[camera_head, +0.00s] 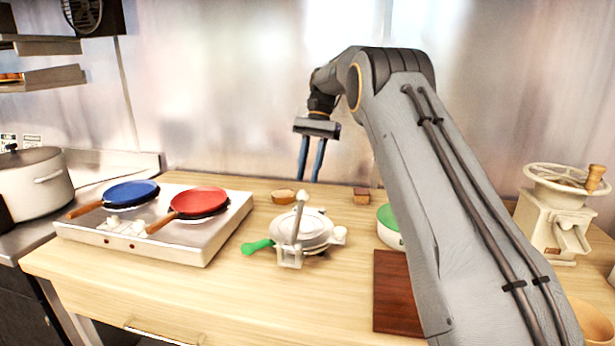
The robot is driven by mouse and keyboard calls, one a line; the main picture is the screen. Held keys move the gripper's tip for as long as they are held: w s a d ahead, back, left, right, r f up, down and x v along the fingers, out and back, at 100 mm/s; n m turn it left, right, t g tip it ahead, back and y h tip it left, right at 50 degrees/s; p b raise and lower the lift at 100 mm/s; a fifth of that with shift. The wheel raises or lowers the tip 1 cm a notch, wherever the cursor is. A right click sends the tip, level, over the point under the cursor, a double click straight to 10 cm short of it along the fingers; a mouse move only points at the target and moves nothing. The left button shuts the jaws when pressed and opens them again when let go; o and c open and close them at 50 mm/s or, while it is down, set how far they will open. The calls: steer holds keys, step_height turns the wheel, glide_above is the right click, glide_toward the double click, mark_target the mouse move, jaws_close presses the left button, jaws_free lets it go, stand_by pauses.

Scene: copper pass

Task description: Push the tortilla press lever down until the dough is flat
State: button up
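The tortilla press (312,232) stands on the wooden table in the middle of the view. It is pale metal with round plates that look closed one on the other. A pale lever (299,215) stands up nearly vertical at its front. I cannot see any dough. My gripper (310,179) points down above and behind the press, apart from it. Its two blue fingers have a gap between them and hold nothing.
A two-plate cooker (190,245) with a blue pan (131,194) and a red pan (199,202) stands left. A green-topped container (388,238), a dark board (392,290) and a grinder (556,215) are right. Small brown pieces (283,196) (361,195) lie behind the press. The table front is clear.

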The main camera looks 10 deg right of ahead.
steer(key=shift+s+a+r, duration=0.1)
steer(key=shift+a+r, duration=0.05)
steer(key=shift+r, duration=0.3)
steer(key=c, duration=0.3)
steer(key=s+r+t+h, duration=0.1)
steer(key=r, duration=0.1)
steer(key=s+a+r+t+h+b, duration=0.1)
steer(key=s+r+t, duration=0.1)
steer(key=s+r+n+t+h+b, duration=0.1)
steer(key=s+r+t, duration=0.1)
steer(key=shift+s+a, duration=0.15)
steer(key=shift+s, duration=0.05)
jaws_close()
steer(key=s+a+r+n+t+h+b, duration=0.1)
steer(key=s+r+n+t+b, duration=0.2)
steer(key=s, duration=0.4)
steer(key=t+p, duration=0.2)
steer(key=p, duration=0.2)
glide_toward(305, 193)
steer(key=x, duration=0.4)
steer(key=shift+d+f, duration=0.1)
steer(key=shift+f, duration=0.15)
steer(key=shift+x, duration=0.9)
